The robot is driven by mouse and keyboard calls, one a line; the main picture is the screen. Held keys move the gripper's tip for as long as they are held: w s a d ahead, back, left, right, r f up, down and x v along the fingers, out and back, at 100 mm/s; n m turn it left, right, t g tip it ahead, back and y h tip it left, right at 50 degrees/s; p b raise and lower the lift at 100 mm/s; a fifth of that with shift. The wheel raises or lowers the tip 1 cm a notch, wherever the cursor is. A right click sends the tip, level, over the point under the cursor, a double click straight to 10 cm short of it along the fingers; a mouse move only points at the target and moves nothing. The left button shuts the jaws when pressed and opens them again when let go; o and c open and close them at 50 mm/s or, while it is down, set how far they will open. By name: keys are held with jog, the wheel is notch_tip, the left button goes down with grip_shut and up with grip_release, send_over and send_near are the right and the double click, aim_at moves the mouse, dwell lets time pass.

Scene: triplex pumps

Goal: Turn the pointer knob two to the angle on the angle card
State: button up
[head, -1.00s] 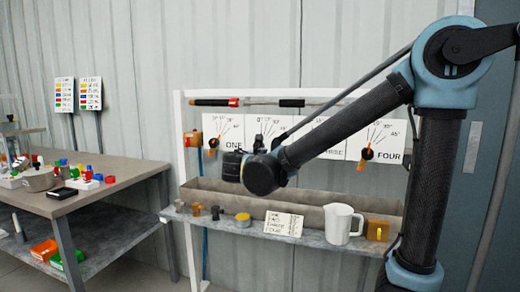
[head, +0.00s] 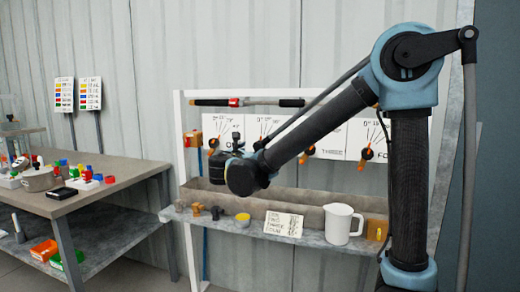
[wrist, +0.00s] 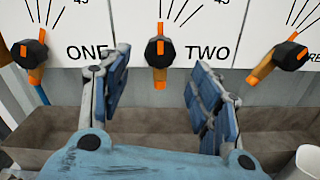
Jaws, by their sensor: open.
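Pointer knob two (wrist: 159,50) has a black hub and an orange pointer. It sits on the white panel marked TWO, under a fan of angle lines. In the wrist view its orange bar runs nearly upright. My gripper (wrist: 160,92) is open and empty, with one blue-padded finger low on each side of the knob and apart from it. In the head view my gripper (head: 218,167) hangs before the left panels. The angle card (head: 283,223) leans on the shelf with several handwritten lines, too small to read surely.
A trough (head: 300,203) runs below the panels. The shelf holds a white jug (head: 340,223) and a yellow-topped tin (head: 243,220). A workbench (head: 110,180) stands left.

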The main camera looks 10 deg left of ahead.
aim_at(258, 147)
jog(key=w, duration=0.9)
jog(key=shift+w+d, duration=0.3)
jog(key=shift+d, duration=0.1)
grip_shut()
jog(key=shift+s+a, duration=0.1)
